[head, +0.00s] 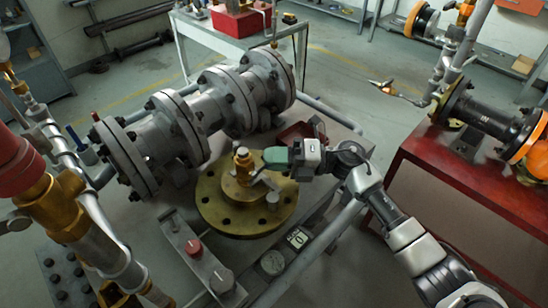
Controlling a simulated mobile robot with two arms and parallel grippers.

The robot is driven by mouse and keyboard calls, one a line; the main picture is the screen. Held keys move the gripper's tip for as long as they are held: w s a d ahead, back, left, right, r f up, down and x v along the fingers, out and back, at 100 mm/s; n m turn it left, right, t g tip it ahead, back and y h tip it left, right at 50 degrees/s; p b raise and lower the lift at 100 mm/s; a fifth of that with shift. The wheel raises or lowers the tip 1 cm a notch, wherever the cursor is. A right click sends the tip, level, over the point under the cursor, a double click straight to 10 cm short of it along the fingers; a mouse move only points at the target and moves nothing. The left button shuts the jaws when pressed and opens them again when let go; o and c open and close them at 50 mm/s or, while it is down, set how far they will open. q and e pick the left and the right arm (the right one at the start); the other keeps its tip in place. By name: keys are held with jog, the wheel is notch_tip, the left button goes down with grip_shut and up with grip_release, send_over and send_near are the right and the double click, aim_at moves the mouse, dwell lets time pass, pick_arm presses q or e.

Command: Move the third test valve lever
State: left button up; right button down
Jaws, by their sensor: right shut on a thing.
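My right gripper (290,156) reaches in from the right and is shut on a green lever handle (275,155). The handle is beside a small brass valve (243,160) that stands on a round brass flange (228,212). The gripper body hides part of the handle, and I cannot tell from the picture whether this is the third test valve lever. A blue lever handle (74,137) shows at the left on other pipework. My left gripper does not show.
A large grey flanged gate valve (178,132) lies behind the brass flange. Brass and red pipework (62,200) crowds the left. A red bench (440,180) stands at the right.

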jog(key=shift+r+n+h+p, duration=0.45)
jog(key=shift+r+n+h, duration=0.1)
jog(key=shift+n+h, duration=0.05)
jog(key=shift+s+a+r+n+h+p, duration=0.2)
jog(key=shift+r+n+h+p, duration=0.45)
jog(key=shift+h+p, duration=0.3)
jog(key=shift+s+a+r+n+t+h+p, duration=0.2)
jog(key=shift+r+n+t+h+p, duration=0.2)
jog(key=shift+n+h+p, duration=0.45)
jog(key=shift+s+a+t+h+p, duration=0.15)
jog(key=shift+t+h+p, duration=0.15)
jog(key=shift+p, duration=0.55)
jog(key=c, duration=1.4)
grip_release()
